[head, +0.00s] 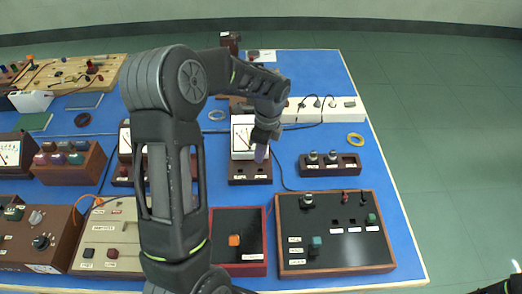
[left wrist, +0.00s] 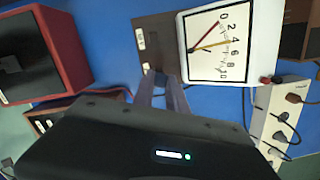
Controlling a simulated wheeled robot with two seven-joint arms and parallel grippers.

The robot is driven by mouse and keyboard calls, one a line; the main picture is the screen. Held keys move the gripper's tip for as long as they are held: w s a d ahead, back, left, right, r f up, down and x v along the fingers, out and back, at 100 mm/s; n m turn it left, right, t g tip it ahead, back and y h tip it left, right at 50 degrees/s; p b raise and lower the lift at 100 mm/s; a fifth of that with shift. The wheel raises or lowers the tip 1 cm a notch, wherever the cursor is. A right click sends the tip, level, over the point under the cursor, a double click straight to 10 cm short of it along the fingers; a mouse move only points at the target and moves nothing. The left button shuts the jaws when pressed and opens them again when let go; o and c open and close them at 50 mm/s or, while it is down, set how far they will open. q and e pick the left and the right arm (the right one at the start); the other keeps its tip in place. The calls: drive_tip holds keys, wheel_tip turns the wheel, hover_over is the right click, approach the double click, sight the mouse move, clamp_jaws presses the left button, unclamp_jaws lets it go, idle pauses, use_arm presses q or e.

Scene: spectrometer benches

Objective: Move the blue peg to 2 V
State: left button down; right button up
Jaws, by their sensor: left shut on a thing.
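A white-faced meter (head: 243,138) stands on a brown base (head: 250,180) with small white labels along its front edge, too small to read. In the left wrist view the meter's dial (left wrist: 218,45) has a 0 to 10 scale and a needle. My left gripper (head: 261,154) points down at the base, just in front of the meter's right side. In the left wrist view its two fingers (left wrist: 162,92) reach to the brown base (left wrist: 155,30) beside the dial. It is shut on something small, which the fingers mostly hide. I cannot make out the blue peg's colour or its socket.
A white power strip (head: 325,110) with black plugs lies behind right. A brown block with two knobs (head: 330,165) stands to the right. A dark panel (head: 335,235) and a red-rimmed box (head: 238,258) stand nearer. Cables run across the blue bench.

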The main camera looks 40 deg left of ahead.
use_arm(q)
drive_tip(key=shift+f+b, duration=1.8)
drive_tip(key=shift+f, duration=0.95)
drive_tip(key=c, duration=1.3)
unclamp_jaws()
drive_tip(key=shift+o, duration=0.2)
wheel_tip(320, 180, up, 8)
drive_tip(key=b, duration=0.1)
drive_tip(key=shift+d, duration=0.45)
drive_tip(key=shift+f, duration=0.15)
